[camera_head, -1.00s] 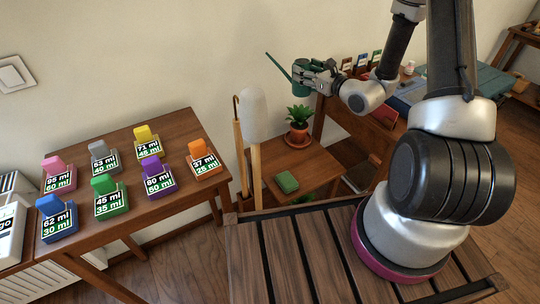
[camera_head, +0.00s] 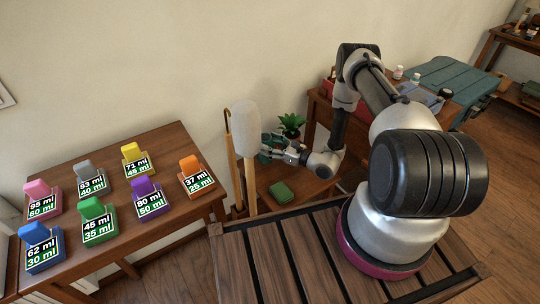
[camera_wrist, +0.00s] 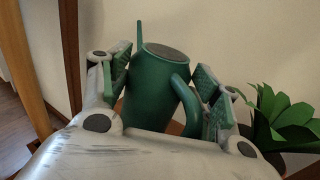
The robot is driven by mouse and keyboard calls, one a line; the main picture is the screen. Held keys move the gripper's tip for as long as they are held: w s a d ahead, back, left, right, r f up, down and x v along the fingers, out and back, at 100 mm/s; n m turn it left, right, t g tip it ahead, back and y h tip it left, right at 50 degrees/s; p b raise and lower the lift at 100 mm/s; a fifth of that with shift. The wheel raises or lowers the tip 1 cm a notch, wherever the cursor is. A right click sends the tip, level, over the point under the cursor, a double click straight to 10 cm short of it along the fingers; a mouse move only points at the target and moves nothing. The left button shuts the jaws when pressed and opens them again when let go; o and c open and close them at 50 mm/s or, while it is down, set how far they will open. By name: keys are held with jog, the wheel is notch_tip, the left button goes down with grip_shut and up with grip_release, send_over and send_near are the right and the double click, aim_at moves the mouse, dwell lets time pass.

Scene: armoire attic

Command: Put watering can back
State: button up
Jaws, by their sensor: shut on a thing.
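The green watering can (camera_wrist: 155,85) stands upright between the fingers of my gripper (camera_wrist: 165,90) in the wrist view, its spout up at the left and its handle on the right. In the head view my gripper (camera_head: 280,148) is low beside the potted plant (camera_head: 291,125), just right of the white rolled item. The can (camera_head: 268,150) is mostly hidden there by the gripper and the roll. I cannot tell whether its base touches the small wooden stand (camera_head: 275,178). The plant's leaves also show close at the right in the wrist view (camera_wrist: 280,120).
A green sponge-like block (camera_head: 281,191) lies on the small stand. A white-topped roll (camera_head: 246,130) and wooden poles stand close to the left of my gripper. A wooden table (camera_head: 120,222) with several coloured labelled holders is farther left. A wall is behind.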

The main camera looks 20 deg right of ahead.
jog(key=shift+f, duration=2.35)
jog(key=o, duration=1.3)
jog(key=shift+f, duration=0.15)
jog(key=shift+o, duration=0.2)
jog(key=v, duration=1.2)
